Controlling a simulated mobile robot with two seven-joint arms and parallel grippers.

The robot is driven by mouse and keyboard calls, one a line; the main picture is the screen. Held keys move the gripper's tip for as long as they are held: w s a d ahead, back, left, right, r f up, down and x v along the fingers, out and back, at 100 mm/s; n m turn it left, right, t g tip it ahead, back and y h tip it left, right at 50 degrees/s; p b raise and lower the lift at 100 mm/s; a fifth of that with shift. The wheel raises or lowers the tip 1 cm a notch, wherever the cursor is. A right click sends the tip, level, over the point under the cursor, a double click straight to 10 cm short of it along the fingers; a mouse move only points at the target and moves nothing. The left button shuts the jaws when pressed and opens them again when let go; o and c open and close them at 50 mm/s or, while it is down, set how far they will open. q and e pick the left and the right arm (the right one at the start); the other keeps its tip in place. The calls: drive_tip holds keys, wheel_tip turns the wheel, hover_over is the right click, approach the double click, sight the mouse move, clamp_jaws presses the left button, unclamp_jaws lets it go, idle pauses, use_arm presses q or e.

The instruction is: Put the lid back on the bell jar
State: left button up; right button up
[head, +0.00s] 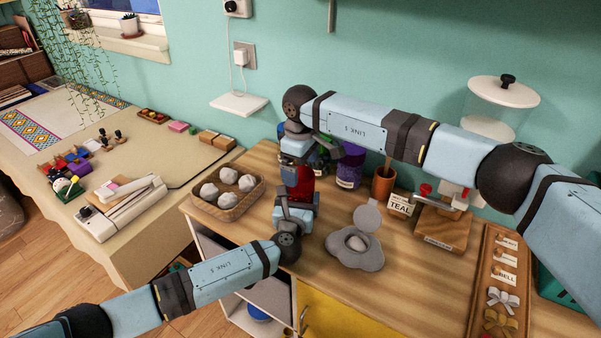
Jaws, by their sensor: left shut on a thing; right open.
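My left gripper (295,208) is the lower one. It is shut on a red object (302,186), which looks like a small jar or container standing upright on the wooden counter. My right gripper (298,152) is above it, open, near the red object's top; its fingers are partly hidden. A large clear jar (490,128) stands at the upper right behind my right arm, with a white lid (503,91) with a black knob on top. I cannot tell which container is the bell jar. A card reading BELL (503,277) lies in the wooden tray.
A basket (228,208) of white lumps is left of the grippers. A purple jar (349,171), a brown pot (383,184) and a TEAL card (401,204) stand behind. A grey scalloped dish (371,261) with a raised round flap sits right. The wooden tray (474,300) is at far right.

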drive_tip(key=shift+r, duration=0.8)
